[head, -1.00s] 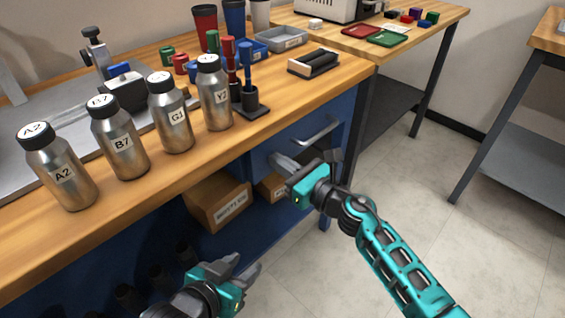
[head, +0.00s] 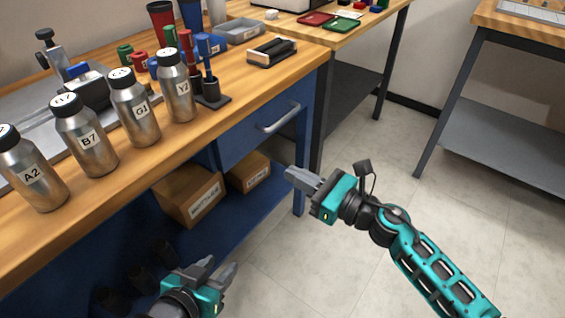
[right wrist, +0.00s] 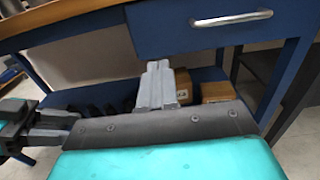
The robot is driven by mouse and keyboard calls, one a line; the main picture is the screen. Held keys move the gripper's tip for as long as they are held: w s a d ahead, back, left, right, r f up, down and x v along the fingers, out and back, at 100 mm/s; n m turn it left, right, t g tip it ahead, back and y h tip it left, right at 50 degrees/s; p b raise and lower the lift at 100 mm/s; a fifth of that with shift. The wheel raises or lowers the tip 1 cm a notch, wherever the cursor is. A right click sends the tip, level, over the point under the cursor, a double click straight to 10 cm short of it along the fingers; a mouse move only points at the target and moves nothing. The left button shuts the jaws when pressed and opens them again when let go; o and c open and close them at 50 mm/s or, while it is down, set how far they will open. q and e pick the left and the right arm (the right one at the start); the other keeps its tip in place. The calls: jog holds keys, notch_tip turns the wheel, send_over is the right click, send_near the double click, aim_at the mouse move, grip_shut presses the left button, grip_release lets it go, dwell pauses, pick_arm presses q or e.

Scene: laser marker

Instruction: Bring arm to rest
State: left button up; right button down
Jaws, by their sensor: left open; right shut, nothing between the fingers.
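My right arm comes in from the lower right in the head view. Its gripper (head: 290,174) is shut and empty, in free air in front of the blue bench, to the right of and below the drawer handle (head: 278,118). In the right wrist view its closed fingers (right wrist: 157,85) point toward the space under the drawer, and nothing is between them. My left gripper (head: 222,268) is low at the bottom of the head view, open and empty, in front of the bench's lower shelf. It also shows at the left edge of the right wrist view.
Several labelled steel bottles (head: 86,135) stand along the bench's front edge (head: 130,190). Cardboard boxes (head: 190,194) sit on the lower shelf. The blue drawer (head: 240,140) is shut. The floor (head: 400,180) to the right is clear up to another table (head: 500,130).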

jog(key=s+d+f+n+h, duration=0.55)
jog(key=s+d+n, duration=0.2)
jog(key=n, duration=0.65)
jog(key=s+d+f+n+h, duration=0.4)
jog(key=s+d+n+h, duration=0.2)
jog(key=s+n, duration=0.5)
pick_arm(q)
jog(key=s+a+r+y+p, duration=0.1)
jog(key=s+a+r+p, duration=0.1)
jog(key=r+p, duration=1)
jog(key=a+p, duration=0.1)
jog(key=p, duration=0.6)
jog(key=shift+a+r, duration=0.4)
pick_arm(e)
jog(key=d+r+n+h, duration=0.1)
jog(key=d+r+n, duration=0.1)
jog(key=r, duration=1)
jog(key=shift+w+d+r+t, duration=0.3)
jog(key=shift+d+t, duration=0.1)
jog(key=shift+d, duration=0.2)
jog(key=shift+h, duration=0.25)
